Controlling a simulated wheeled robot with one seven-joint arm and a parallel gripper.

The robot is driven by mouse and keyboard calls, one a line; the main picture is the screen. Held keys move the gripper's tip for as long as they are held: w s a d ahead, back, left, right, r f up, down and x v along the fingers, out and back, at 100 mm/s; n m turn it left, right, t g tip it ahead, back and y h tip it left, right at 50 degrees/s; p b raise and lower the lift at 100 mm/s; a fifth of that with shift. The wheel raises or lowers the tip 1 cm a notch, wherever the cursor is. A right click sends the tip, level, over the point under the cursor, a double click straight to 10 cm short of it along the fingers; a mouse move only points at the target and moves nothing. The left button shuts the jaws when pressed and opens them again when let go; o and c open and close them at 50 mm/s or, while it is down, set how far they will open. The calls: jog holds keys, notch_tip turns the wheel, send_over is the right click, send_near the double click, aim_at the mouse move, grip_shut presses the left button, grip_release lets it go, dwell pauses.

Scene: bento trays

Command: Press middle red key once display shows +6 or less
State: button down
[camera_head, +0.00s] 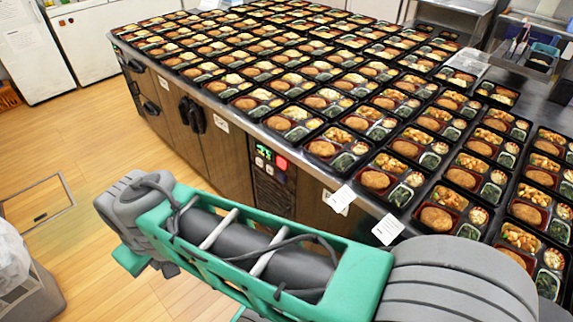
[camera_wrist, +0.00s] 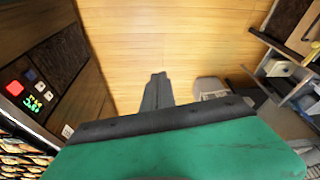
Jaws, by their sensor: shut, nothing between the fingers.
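A dark control panel (camera_head: 272,182) is set in the front of the counter, below the trays. Its lit green display (camera_head: 264,149) is too small to read in the head view. The display also shows in the wrist view (camera_wrist: 35,103), tilted, and I cannot read its digits surely. A red key (camera_head: 281,163) sits beside the display, with smaller pale keys near it. The red key also shows at the left edge of the wrist view (camera_wrist: 14,87). My gripper (camera_wrist: 157,78) is shut and empty over the wooden floor, clear of the panel.
Many bento trays (camera_head: 287,122) cover the counter top. Dark cabinet handles (camera_head: 192,114) stick out left of the panel. White labels (camera_head: 388,229) hang at the counter edge. Open wooden floor (camera_head: 110,135) lies in front; a grey bin (camera_head: 32,285) stands at lower left.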

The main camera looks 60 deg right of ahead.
aim_at(281, 163)
jog(key=w+d+f+m+t+h+b, duration=0.2)
jog(key=w+d+f+m+b, duration=0.4)
jog(key=d, duration=0.3)
jog(key=w+d+f+m+t+h+b, duration=0.25)
jog(key=w+d+f+b, duration=0.25)
jog(key=d+f+b, duration=0.3)
jog(key=s+d+f+m+h+b, duration=0.1)
jog(key=d+f+m+h+b, duration=0.1)
jog(key=d, duration=0.6)
jog(key=s+d+f+m+h+b, duration=0.1)
jog(key=d+m+h+b, duration=0.3)
jog(key=d, duration=0.4)
jog(key=s+d+f+m+h+b, duration=0.1)
jog(key=d+f+m+h+b, duration=0.2)
jog(key=d, duration=0.6)
jog(key=m+t+b, duration=0.1)
jog(key=b, duration=0.1)
jog(key=shift+s+f+b, duration=0.3)
jog(key=shift+f+b, duration=0.05)
jog(key=shift+f, duration=0.05)
jog(key=shift+d+m+h, duration=0.1)
jog(key=shift+m+h, duration=0.15)
jog(key=s+d+p, duration=0.2)
jog(key=d, duration=0.6)
jog(key=shift+d, duration=0.2)
